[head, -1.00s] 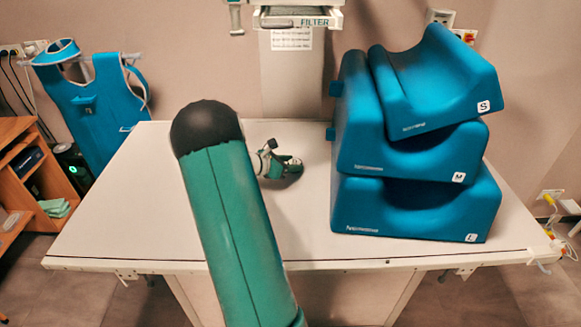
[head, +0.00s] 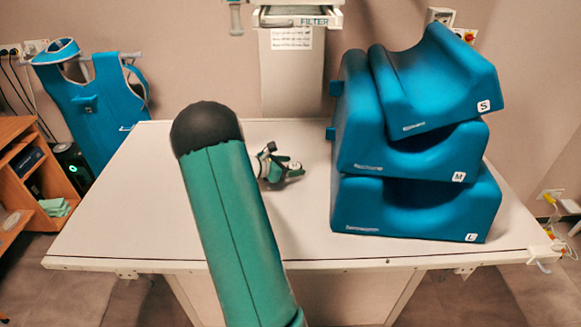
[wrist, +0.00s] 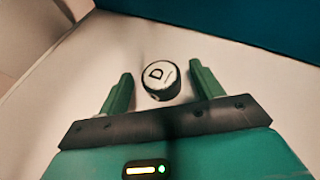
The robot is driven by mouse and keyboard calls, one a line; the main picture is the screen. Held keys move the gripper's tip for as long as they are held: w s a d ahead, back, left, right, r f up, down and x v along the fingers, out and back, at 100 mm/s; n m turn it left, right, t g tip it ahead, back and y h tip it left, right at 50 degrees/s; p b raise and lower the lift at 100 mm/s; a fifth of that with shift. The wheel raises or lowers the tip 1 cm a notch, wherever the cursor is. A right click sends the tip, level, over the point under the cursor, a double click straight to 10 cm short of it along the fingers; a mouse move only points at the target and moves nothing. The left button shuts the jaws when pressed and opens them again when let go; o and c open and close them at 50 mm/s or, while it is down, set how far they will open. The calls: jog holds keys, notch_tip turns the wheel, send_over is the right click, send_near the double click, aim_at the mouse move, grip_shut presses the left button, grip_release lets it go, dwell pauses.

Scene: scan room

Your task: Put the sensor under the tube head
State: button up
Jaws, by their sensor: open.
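The sensor looks to be the small round black puck (wrist: 161,80) with a white top marked "D", lying on the white table in the wrist view. My gripper (wrist: 160,70) is open, with its green fingers on either side of the puck and a gap to each. It appears not to be gripped. In the head view my gripper (head: 292,168) is low over the table, left of the blue cushions; I cannot make out the puck there. The tube head (head: 298,17), with a tray labelled FILTER, shows at the top edge, mostly cut off.
Several blue cushions (head: 410,205) are stacked on the right of the white table (head: 110,215), close to my gripper. My arm hides part of the table's middle; its left side is clear. A blue apron (head: 100,115) hangs behind, and wooden shelves (head: 32,175) stand at far left.

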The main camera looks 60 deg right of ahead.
jog(key=v, duration=1.1)
jog(key=shift+w+a, duration=0.25)
jog(key=shift+a, duration=0.05)
jog(key=shift+r, duration=0.1)
jog(key=w+a+r+m+t+y, duration=0.1)
jog(key=a+r+m+t+y, duration=0.3)
jog(key=a, duration=0.8)
jog(key=a+r+m+t+y, duration=0.1)
jog(key=a+r+m+t, duration=0.15)
jog(key=a+r, duration=0.6)
jog(key=s+a+r+m+t+y, duration=0.1)
jog(key=s+a+m+t+y, duration=0.1)
jog(key=a, duration=1.1)
jog(key=s+a+r+m+t+y, duration=0.2)
jog(key=s+a+m+t+y, duration=0.1)
jog(key=a, duration=1.1)
jog(key=shift+s+m+y, duration=0.35)
jog(key=shift+s+y, duration=0.55)
jog(key=shift+s, duration=0.15)
